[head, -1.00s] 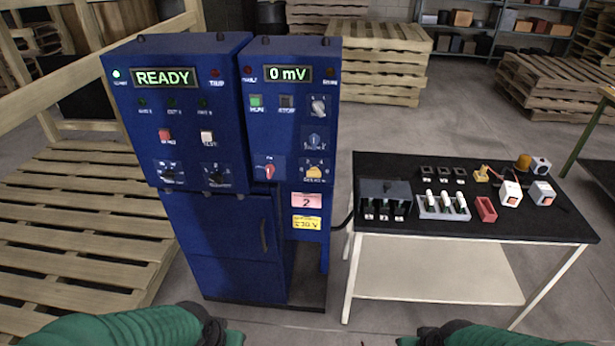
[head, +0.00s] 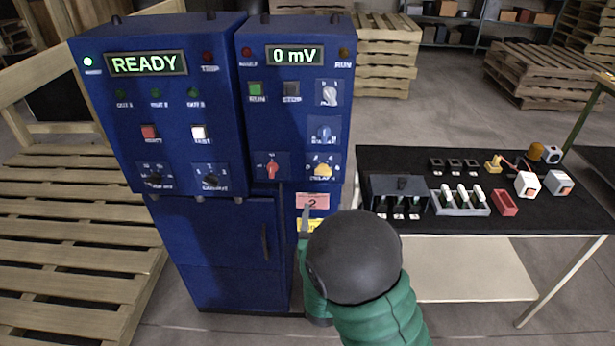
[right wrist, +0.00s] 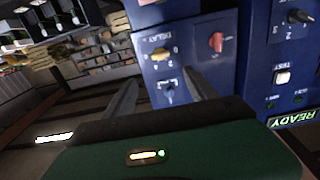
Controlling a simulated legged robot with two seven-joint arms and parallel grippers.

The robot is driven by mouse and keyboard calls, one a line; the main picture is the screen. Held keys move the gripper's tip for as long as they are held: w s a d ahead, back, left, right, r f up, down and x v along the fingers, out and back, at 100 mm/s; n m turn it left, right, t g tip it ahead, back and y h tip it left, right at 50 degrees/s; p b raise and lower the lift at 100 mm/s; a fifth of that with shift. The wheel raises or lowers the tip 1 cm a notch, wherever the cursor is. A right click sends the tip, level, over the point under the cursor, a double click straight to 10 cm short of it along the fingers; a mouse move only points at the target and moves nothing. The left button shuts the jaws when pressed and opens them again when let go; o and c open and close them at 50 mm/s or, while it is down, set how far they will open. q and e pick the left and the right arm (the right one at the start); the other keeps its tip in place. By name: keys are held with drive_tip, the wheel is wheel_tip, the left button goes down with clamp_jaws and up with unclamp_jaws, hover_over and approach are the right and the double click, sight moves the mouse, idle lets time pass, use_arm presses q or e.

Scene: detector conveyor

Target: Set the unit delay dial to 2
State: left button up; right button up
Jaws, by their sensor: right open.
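The delay dial, a yellow knob (head: 322,172), sits at the lower right of the blue right-hand cabinet's panel. It also shows in the right wrist view, where the yellow knob (right wrist: 160,54) is under a DELAY label, upside down. Its exact setting is too small to read. A pink card (head: 313,201) with a 2 is below it. My right gripper (head: 305,215) is below the dial, in front of the cards, apart from the dial. In the right wrist view its fingers (right wrist: 162,84) are spread and empty. My left gripper is out of view.
A red knob (head: 271,168) is left of the dial and a blue knob (head: 324,134) is above it. The displays (head: 148,63) read READY and 0 mV. A black-topped table (head: 460,222) with small parts stands at the right.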

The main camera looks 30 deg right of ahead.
sight(323, 174)
drive_tip(key=x, duration=1.3)
drive_tip(key=shift+w+p, duration=0.35)
drive_tip(key=shift+w, duration=0.1)
drive_tip(key=shift+w+d+f, duration=0.1)
drive_tip(key=shift+w+d, duration=0.3)
drive_tip(key=shift+a, duration=0.1)
drive_tip(key=c, duration=1.4)
